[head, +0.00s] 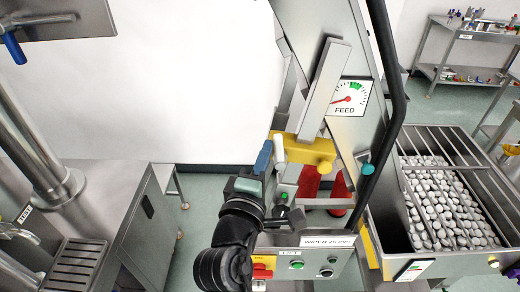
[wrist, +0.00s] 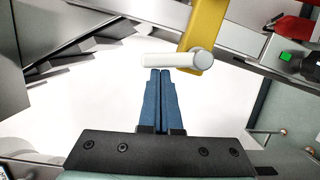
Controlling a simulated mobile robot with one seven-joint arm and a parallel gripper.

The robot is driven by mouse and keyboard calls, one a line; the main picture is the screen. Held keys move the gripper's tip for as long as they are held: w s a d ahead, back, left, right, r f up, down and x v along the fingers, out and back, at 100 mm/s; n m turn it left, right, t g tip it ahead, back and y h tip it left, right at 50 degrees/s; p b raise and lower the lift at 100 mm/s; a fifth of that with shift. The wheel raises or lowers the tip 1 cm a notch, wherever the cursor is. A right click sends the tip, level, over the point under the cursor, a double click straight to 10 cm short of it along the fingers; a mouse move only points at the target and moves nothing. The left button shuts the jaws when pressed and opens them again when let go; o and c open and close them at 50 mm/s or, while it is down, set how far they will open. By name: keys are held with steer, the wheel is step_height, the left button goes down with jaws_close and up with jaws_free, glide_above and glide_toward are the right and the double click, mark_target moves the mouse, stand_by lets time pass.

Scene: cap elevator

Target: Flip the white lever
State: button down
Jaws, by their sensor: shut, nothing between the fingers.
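The white lever (wrist: 170,61) is a short rounded bar. In the wrist view it lies nearly level, with its round hub end at the right on a yellow bracket (wrist: 207,25). In the head view the white lever (head: 279,150) shows as a small upright white piece by the yellow part of the machine. My gripper (wrist: 160,71) has its blue fingers shut together and empty. Their tips are just below the lever's bar in the wrist view; I cannot tell if they touch. In the head view my gripper (head: 265,150) is immediately left of the lever.
Red cylinders (head: 309,183) and a control box with buttons (head: 305,265) are near my arm. A FEED gauge (head: 348,98) is above. A bin of caps (head: 445,205) stands right, a metal counter (head: 95,185) left. A green button (wrist: 286,56) is right in the wrist view.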

steer(key=shift+d+r+m+g+p, duration=0.2)
steer(key=shift+d+m+p, duration=0.15)
steer(key=shift+m, duration=0.3)
steer(key=shift+d+r+m+g+p, duration=0.15)
steer(key=shift+d+m+p, duration=0.15)
steer(key=shift+m, duration=0.35)
